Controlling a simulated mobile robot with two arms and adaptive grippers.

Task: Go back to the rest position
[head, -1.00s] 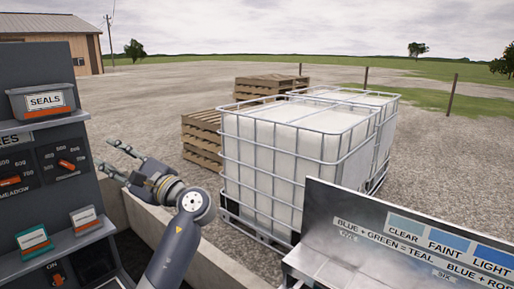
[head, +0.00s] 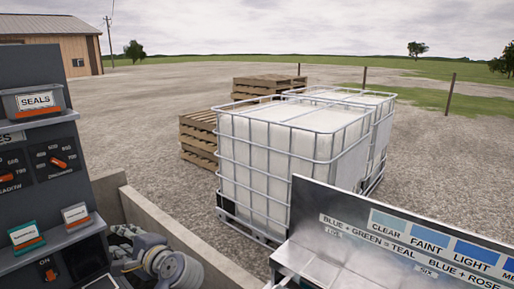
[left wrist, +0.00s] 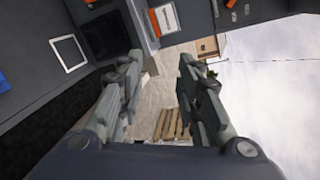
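My left gripper (head: 122,238) is low at the left in the head view, beside the dark control panel (head: 38,185) and inside the low concrete wall. Part of the gripper is hidden behind my own wrist. In the left wrist view its two fingers (left wrist: 160,72) stand wide apart with nothing between them, so it is open and empty. My right gripper is not in view.
The panel carries a SEALS bin (head: 36,101), orange-handled knobs and two small boxes. A concrete wall (head: 165,225) runs behind my left arm. A metal colour-chart board (head: 400,232) is at lower right. Caged white tanks (head: 262,165) and pallets (head: 198,140) stand beyond.

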